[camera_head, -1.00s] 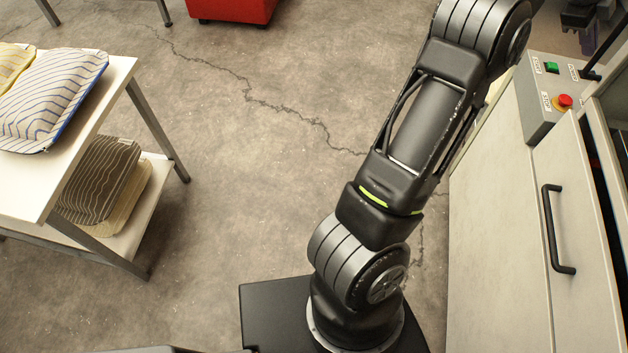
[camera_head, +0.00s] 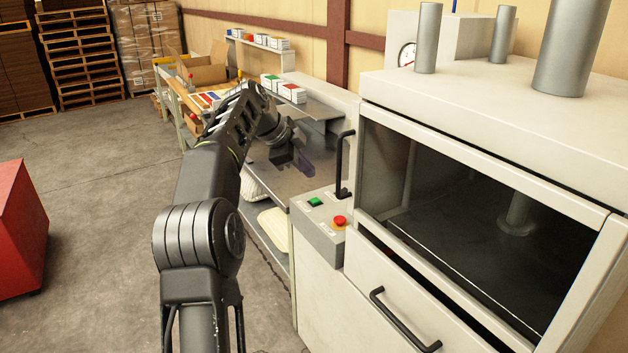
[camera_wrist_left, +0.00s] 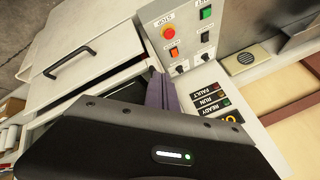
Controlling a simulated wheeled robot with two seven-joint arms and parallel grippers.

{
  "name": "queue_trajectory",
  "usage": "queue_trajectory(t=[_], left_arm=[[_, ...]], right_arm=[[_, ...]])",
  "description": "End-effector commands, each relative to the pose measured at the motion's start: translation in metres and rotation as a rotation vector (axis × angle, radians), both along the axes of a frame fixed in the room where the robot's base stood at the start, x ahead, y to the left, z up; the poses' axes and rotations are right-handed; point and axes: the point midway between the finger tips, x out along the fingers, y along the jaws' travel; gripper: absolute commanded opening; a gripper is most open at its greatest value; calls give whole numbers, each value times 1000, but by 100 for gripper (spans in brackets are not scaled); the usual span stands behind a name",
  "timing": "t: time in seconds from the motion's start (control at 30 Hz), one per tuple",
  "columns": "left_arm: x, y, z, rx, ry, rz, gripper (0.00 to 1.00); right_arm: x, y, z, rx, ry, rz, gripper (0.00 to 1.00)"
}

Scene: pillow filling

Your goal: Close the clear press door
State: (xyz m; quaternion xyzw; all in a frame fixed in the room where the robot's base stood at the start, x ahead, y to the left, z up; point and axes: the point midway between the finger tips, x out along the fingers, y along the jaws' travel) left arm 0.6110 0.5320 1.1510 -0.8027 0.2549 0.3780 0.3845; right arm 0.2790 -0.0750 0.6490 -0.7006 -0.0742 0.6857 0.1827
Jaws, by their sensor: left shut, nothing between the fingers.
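The press (camera_head: 470,110) stands at the right of the head view, and the dark inside of its chamber shows through its front opening. A black upright handle (camera_head: 343,165) stands at the left front corner, behind the button box. The clear door pane itself is hard to make out, so I cannot tell its exact angle. My left gripper (camera_head: 303,164) is shut and empty, left of the handle and apart from it in the picture. Its purplish fingers show in the left wrist view (camera_wrist_left: 160,92), partly hidden by the dark wrist housing. My right gripper is not in view.
The button box (camera_head: 325,222) with green and red buttons juts out below the handle. A drawer front (camera_head: 430,305) with a black handle is under the chamber. A bench (camera_head: 285,180) with small boxes stands behind my left arm. A red block (camera_head: 18,230) is at far left; floor between is clear.

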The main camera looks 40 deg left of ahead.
Motion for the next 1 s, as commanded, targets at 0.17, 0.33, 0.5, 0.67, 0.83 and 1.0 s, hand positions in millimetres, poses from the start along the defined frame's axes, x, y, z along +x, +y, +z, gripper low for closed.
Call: queue_trajectory(t=[0.17, 0.33, 0.5, 0.67, 0.83, 1.0], left_arm=[[-14, 17, 30, 3, -3, 5, 0], [-20, 24, 41, 3, -1, 4, 0], [-22, 25, 43, 2, 0, 3, 0], [-22, 25, 42, 3, -1, 3, 0], [-22, 25, 42, 3, 0, 4, 0], [-21, 25, 41, 1, 1, 6, 0]], right_arm=[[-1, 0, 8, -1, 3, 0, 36], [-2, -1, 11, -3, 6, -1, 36], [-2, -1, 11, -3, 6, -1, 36], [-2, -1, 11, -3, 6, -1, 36], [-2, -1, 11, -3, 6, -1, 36], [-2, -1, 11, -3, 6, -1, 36]])
